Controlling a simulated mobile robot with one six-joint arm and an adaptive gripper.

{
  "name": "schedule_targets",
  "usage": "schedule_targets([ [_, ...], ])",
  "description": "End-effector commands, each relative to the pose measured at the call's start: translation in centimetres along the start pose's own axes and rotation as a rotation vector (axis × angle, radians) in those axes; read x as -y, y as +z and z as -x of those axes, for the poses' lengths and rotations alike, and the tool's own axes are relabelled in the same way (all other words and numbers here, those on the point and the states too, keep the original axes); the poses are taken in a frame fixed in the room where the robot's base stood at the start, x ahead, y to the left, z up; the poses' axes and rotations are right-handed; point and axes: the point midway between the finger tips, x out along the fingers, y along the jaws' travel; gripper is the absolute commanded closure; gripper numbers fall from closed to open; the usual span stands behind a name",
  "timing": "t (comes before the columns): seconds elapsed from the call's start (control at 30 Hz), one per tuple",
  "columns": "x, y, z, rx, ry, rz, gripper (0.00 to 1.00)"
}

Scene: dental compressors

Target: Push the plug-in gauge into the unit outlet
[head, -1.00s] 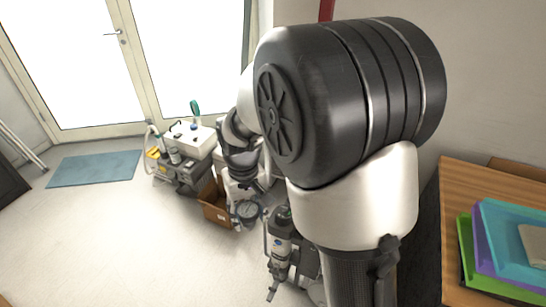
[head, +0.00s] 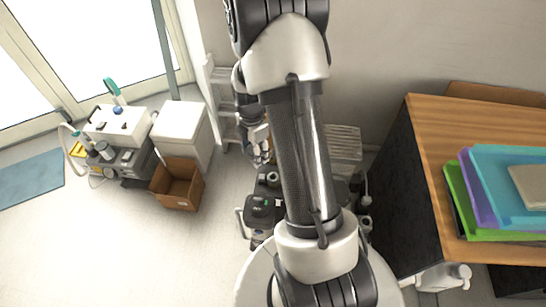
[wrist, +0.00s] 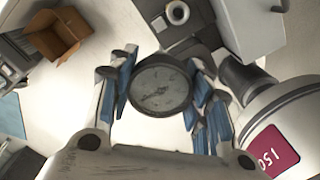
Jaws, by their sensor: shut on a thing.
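The plug-in gauge (wrist: 158,90), with a round pale dial and dark rim, sits between the blue-padded fingers of my gripper (wrist: 162,84) in the wrist view. My gripper is shut on it, and its dial faces the wrist camera. In the head view my arm hides most of the gripper and gauge. A dark compressor unit (head: 262,208) stands on the floor, partly behind my arm. In the wrist view a grey unit with a pale ring on top (wrist: 177,13) lies beyond the gauge. I cannot make out which part is the outlet.
A white rounded body with a red "150" label (wrist: 270,150) is close at right in the wrist view. An open cardboard box (head: 177,186), a white cabinet (head: 181,130) and an equipment cart (head: 118,140) stand left. A wooden desk (head: 425,130) with trays stands right.

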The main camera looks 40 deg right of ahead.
Motion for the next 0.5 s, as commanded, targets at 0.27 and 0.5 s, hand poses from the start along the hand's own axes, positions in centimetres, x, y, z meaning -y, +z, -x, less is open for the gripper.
schedule_targets([
  [0.27, 2.0, 4.5, -3.9, 0.0, 0.0, 0.374, 0.82],
  [0.5, 2.4, 5.3, -4.8, 0.001, 0.001, 0.458, 0.82],
])
